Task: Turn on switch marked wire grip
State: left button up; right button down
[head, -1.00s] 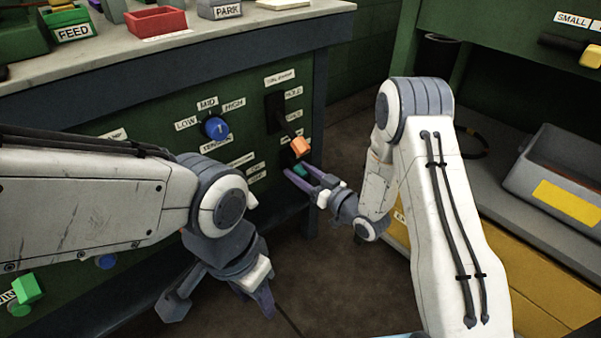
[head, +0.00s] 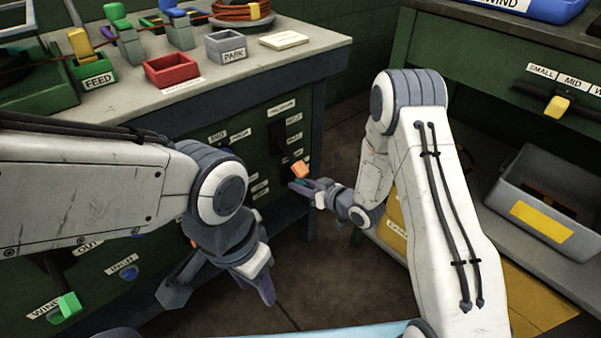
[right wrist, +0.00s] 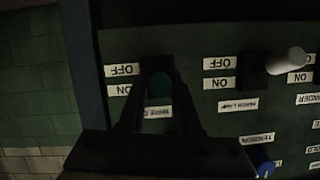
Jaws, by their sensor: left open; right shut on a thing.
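A partly hidden label starting "WIRE G" (right wrist: 157,113) is beside this switch. An OFF label (right wrist: 122,70) and an ON label (right wrist: 119,90) are left of the knob; the knob appears level with ON. In the head view my right gripper (head: 303,186) is at the green panel's lower right, just below an orange knob (head: 299,171). My left gripper (head: 216,290) hangs open and empty, low before the panel.
Close to the held switch is one with a white knob (right wrist: 290,61); a blue dial (right wrist: 265,169) is lower. In the head view a green knob (head: 68,304) is low left. A grey bin (head: 505,190) is right. The floor between the benches is clear.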

jog(key=r+g+h+p, duration=0.1)
jog(key=p, duration=0.2)
jog(key=shift+r+p, duration=0.2)
jog(key=shift+p, duration=0.2)
jog(key=shift+g+h+p, duration=0.3)
jog(key=shift+g+p, duration=0.2)
jog(key=shift+p, duration=0.15)
pick_arm(q)
notch_tip(320, 180, up, 7)
jog(key=shift+r+p, duration=0.15)
jog(key=shift+p, duration=0.2)
pick_arm(e)
jog(key=shift+f+g, duration=0.1)
jog(key=shift+g, duration=0.2)
jog(key=c, duration=0.6)
grip_release()
pick_arm(q)
jog(key=shift+r+p, duration=1.3)
pick_arm(e)
jog(key=v, duration=1)
jog(key=shift+s, duration=0.25)
